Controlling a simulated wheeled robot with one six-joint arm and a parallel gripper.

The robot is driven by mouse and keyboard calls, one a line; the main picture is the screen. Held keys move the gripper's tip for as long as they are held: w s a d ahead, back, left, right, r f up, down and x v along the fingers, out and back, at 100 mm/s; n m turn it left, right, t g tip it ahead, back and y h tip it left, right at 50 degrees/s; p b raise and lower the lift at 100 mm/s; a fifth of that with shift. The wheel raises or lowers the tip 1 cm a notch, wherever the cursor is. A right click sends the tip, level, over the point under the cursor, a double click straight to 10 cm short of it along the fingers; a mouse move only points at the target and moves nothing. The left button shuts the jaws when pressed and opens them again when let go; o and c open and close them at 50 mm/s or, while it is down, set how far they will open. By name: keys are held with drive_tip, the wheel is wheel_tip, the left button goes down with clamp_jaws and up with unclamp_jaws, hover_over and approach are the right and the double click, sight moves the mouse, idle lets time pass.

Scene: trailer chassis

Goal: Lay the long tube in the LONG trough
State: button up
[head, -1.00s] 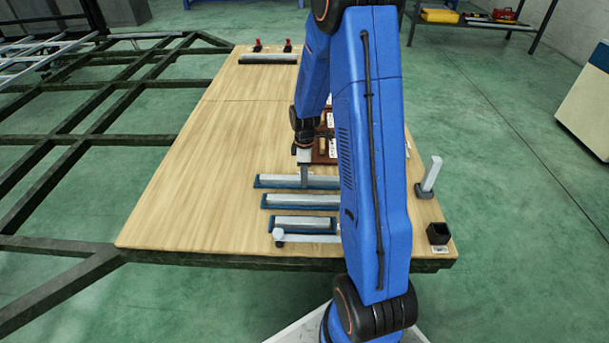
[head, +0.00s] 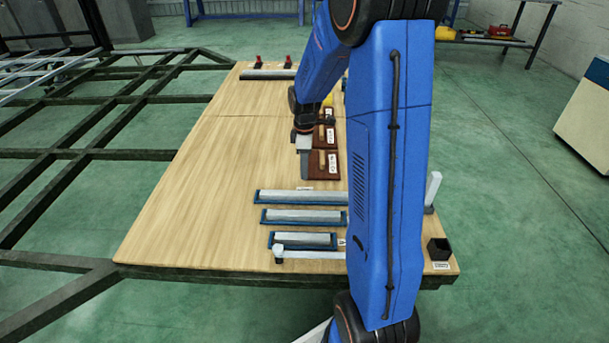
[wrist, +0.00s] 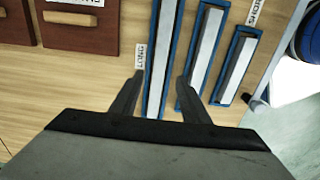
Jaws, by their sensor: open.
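The long tube (head: 300,196), pale grey, lies lengthwise in the blue LONG trough (head: 257,197), the farthest of the three troughs. In the wrist view the long tube (wrist: 160,55) sits between the blue walls of the LONG trough (wrist: 147,100), beside a label reading LONG (wrist: 139,57). My gripper (head: 305,176) is apart from the tube, raised above the board. In the wrist view my gripper (wrist: 161,78) is open and empty, its fingers appearing on either side of the tube. My gripper's base hides the near end of the trough.
A middle trough (head: 303,217) and a short trough (head: 303,240) each hold a pale tube. Brown boxes (head: 323,163) stand beyond the LONG trough. A black cup (head: 438,250) and an upright pale post (head: 432,190) stand at right. The board's left side is clear.

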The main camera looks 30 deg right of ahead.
drive_tip(key=s+a+r+m+t, duration=0.1)
drive_tip(key=s+a+r+m, duration=0.2)
drive_tip(key=s+a+r, duration=0.3)
drive_tip(key=s+a+r+m+t, duration=0.1)
drive_tip(key=s+a+r+m, duration=0.1)
drive_tip(key=s+a+r, duration=0.35)
drive_tip(key=s+a+r+m+t, duration=0.1)
drive_tip(key=s+a+r+m, duration=0.1)
drive_tip(key=s, duration=0.7)
drive_tip(key=s+a+r+m+t, duration=0.1)
drive_tip(key=s+r+m, duration=0.3)
drive_tip(key=s, duration=0.5)
drive_tip(key=shift+s+a+r+t, duration=0.25)
drive_tip(key=shift+s+a+t, duration=0.15)
drive_tip(key=shift+a, duration=0.25)
drive_tip(key=shift+o, duration=0.2)
drive_tip(key=shift+w, duration=0.1)
